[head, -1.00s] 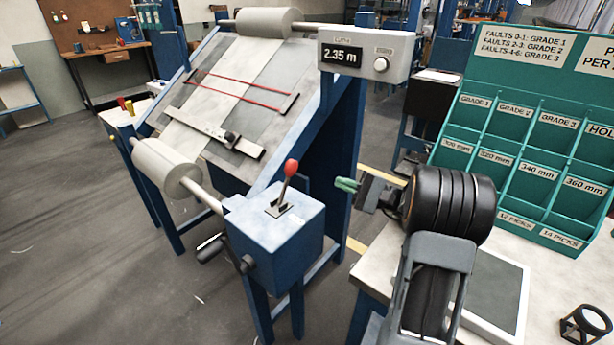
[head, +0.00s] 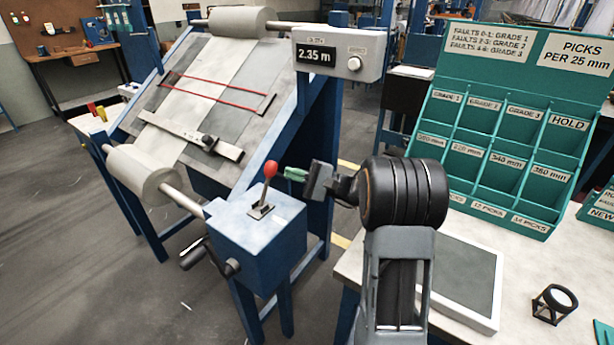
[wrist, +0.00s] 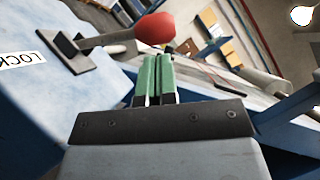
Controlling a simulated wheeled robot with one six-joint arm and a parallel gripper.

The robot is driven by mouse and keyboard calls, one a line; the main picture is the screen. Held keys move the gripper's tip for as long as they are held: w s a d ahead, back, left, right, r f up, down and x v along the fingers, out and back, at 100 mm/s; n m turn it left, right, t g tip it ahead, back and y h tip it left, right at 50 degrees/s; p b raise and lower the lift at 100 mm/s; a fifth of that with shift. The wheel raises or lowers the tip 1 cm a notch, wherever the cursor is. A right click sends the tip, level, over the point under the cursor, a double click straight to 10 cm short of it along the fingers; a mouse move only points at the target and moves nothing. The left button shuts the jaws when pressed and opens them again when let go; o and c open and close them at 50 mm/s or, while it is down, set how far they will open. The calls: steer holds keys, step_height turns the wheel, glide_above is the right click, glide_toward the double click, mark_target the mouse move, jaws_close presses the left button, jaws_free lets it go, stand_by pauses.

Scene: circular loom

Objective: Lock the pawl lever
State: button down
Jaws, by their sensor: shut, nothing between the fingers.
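The pawl lever (head: 266,186) has a red ball knob and stands on top of the blue box (head: 262,240) at the front of the inspection frame. A label beginning "LOCK" (wrist: 16,58) lies on the box top beside the plate. My gripper (head: 284,173) has green fingers pressed together, empty, close to the right of the knob. In the wrist view the fingers (wrist: 156,62) point toward the knob; contact cannot be told.
A crank handle (head: 205,256) sticks out of the box's left side. The fabric roll (head: 143,174) and sloped board lie behind it. A display reading 2.35 m (head: 337,54) hangs above. A white table with a teal sorting rack (head: 510,120) stands to the right.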

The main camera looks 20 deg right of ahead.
steer(key=shift+x, duration=0.9)
steer(key=a+n+b, duration=0.1)
steer(key=s+r+n+g+h+b, duration=0.1)
steer(key=n, duration=0.1)
steer(key=shift+s+a+r+g+b, duration=0.15)
steer(key=shift+a+r+g+b, duration=0.15)
steer(key=shift+a, duration=0.05)
steer(key=s+a+r+n+g+h+b, duration=0.1)
steer(key=s+a+r+n+h+b, duration=0.1)
steer(key=s+a+n+h+b, duration=0.2)
steer(key=shift+s+a+n+h+b, duration=0.45)
steer(key=shift+a+n+b, duration=1.2)
steer(key=shift+b, duration=1.05)
steer(key=shift+d, duration=0.15)
